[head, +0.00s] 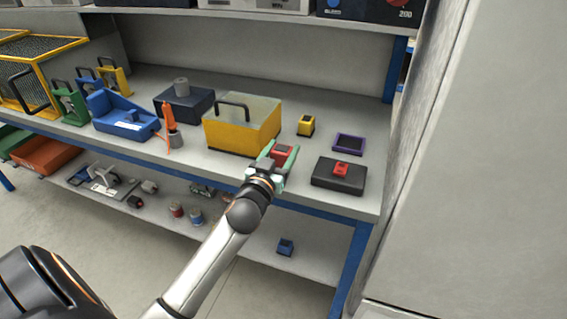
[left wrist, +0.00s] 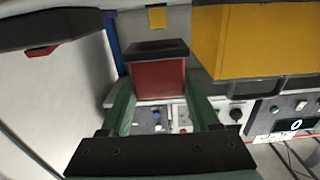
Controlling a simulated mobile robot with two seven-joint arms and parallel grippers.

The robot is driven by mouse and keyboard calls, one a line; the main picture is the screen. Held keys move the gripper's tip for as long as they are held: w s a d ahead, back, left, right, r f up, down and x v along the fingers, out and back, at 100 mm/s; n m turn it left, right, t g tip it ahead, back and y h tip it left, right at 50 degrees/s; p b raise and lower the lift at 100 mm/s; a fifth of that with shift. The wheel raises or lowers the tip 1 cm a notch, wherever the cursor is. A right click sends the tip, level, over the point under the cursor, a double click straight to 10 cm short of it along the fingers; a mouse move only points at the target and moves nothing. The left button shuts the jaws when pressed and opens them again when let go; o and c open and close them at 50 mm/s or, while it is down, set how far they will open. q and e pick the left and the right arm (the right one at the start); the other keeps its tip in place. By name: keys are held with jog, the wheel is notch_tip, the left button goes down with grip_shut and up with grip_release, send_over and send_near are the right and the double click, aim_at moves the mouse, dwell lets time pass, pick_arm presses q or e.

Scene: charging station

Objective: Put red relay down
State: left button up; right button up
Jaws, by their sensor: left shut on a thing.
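My left gripper (head: 281,153) is shut on the red relay (head: 284,150), a red block with a dark top. The gripper is over the front of the workbench (head: 231,165), in front of the yellow case. In the left wrist view the red relay (left wrist: 157,79) sits between the two green fingers of the gripper (left wrist: 160,88). The head view does not clearly show whether the relay touches the bench top. My right gripper is in neither view.
A black box (head: 325,180) with a red piece (head: 341,168) on it stands to the right. A purple-rimmed tray (head: 349,144) and a small yellow relay (head: 306,125) are behind. The yellow case (head: 228,134) is close on the left. Bare bench shows between them.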

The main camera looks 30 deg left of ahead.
aim_at(284, 162)
pick_arm(q)
jog(key=f, duration=0.1)
jog(key=w+f, duration=0.1)
jog(key=f, duration=0.1)
jog(key=shift+a+f+b, duration=0.1)
jog(key=shift+f+b, duration=0.15)
jog(key=shift+b, duration=0.15)
jog(key=shift+f, duration=0.15)
jog(key=shift+f, duration=0.15)
jog(key=o, duration=1.4)
jog(key=shift+f, duration=0.1)
